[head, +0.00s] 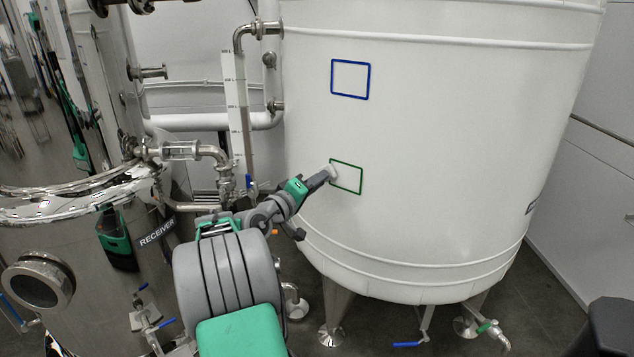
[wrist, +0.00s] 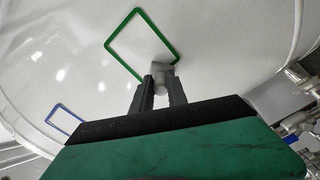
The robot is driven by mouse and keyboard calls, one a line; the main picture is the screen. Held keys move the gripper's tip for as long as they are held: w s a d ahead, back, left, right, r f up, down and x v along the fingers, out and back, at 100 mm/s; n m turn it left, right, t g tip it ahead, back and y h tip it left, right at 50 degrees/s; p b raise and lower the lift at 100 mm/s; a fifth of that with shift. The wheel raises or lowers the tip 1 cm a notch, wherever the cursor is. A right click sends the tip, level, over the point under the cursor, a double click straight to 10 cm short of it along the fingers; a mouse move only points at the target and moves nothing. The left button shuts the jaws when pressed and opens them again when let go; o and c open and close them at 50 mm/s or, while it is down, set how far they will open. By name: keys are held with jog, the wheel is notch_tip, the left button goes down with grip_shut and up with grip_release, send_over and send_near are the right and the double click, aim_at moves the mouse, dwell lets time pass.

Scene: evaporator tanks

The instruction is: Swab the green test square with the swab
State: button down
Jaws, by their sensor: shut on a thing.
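The green test square (head: 346,177) is an outlined frame on the lower front wall of the white tank (head: 440,130). In the wrist view the green square (wrist: 141,46) lies just beyond the fingertips. My gripper (head: 328,174) is at the square's left edge in the head view. In the wrist view my gripper (wrist: 160,90) is shut on the swab (wrist: 159,74), whose pale tip is at the tank wall by a corner of the square. I cannot tell whether the tip touches the wall. The fingers hide the swab's handle.
A blue outlined square (head: 350,79) is higher on the same tank. A shiny metal receiver vessel (head: 130,270) stands at the left, with pipes and a level gauge (head: 238,115) between it and the tank.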

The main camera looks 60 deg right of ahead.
jog(key=shift+d, duration=0.3)
jog(key=shift+s, duration=0.1)
jog(key=shift+s+a+p, duration=0.1)
jog(key=shift+s+a, duration=0.1)
jog(key=shift+s, duration=0.85)
jog(key=shift+s+a+p, duration=0.1)
jog(key=shift+s+a, duration=0.05)
jog(key=shift+s, duration=0.85)
jog(key=shift+s+a+p, duration=0.1)
jog(key=shift+s+a, duration=0.1)
jog(key=shift+s, duration=0.85)
jog(key=shift+w+d+r, duration=0.1)
jog(key=shift+w, duration=0.25)
jog(key=shift+w+d+b, duration=0.25)
jog(key=shift+w+b, duration=0.05)
jog(key=shift+w, duration=1.15)
jog(key=shift+w+d+b, duration=0.2)
jog(key=shift+w+b, duration=0.1)
jog(key=shift+w, duration=1.1)
jog(key=shift+w+a+b, duration=0.15)
jog(key=shift+a, duration=0.85)
jog(key=shift+w+a+b, duration=0.15)
jog(key=shift+w+a, duration=0.05)
jog(key=shift+a, duration=0.75)
jog(key=shift+w+a+b, duration=0.15)
jog(key=shift+a, duration=0.85)
